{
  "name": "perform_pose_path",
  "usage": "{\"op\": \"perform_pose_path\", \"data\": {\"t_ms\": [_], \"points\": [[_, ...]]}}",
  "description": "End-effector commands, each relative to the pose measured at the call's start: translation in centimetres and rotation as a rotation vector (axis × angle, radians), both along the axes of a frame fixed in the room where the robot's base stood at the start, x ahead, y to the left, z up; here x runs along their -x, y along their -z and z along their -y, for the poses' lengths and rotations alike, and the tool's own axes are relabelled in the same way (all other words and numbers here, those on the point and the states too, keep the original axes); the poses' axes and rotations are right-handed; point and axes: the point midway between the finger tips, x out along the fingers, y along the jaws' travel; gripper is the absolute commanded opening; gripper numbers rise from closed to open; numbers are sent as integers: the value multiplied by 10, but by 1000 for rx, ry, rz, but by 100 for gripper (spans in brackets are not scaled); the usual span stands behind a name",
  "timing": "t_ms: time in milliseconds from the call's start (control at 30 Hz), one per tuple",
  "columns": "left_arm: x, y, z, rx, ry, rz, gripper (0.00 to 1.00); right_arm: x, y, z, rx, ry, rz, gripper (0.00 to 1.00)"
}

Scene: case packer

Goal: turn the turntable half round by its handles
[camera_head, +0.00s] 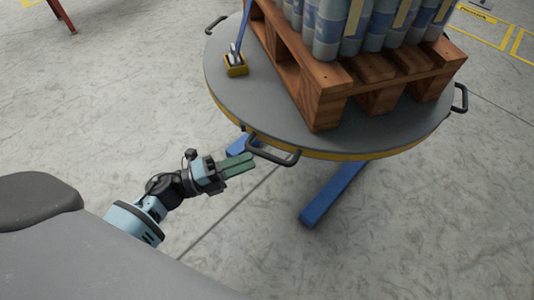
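The round grey turntable (232,92) with a yellow rim fills the upper right. A dark handle (278,158) sticks out from its near rim. A second handle (215,24) is at the far left rim, and a third handle (462,99) is at the right rim. My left gripper (251,159), with green fingers, points right at the left end of the near handle. Its fingertips are close to that handle; I cannot tell whether they touch it. The fingers look close together, but their opening is not clear. My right gripper is not in view.
A wooden pallet (318,100) with several grey-blue cylinders (331,30) stands on the turntable. A yellow block (236,66) with a blue strap sits beside it. Blue legs (332,192) extend below onto the floor. The concrete floor in front is clear.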

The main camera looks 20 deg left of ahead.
Motion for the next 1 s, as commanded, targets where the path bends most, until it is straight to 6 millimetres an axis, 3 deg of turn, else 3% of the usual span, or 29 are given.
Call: {"op": "perform_pose_path", "data": {"t_ms": [400, 767, 1000], "points": [[-36, -8, 40, 1, 0, 1, 36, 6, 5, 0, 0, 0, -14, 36], [-40, -8, 44, 0, 1, 0, 36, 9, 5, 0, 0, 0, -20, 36], [-39, -8, 44, 0, 0, 0, 6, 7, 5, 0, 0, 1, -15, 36]]}}
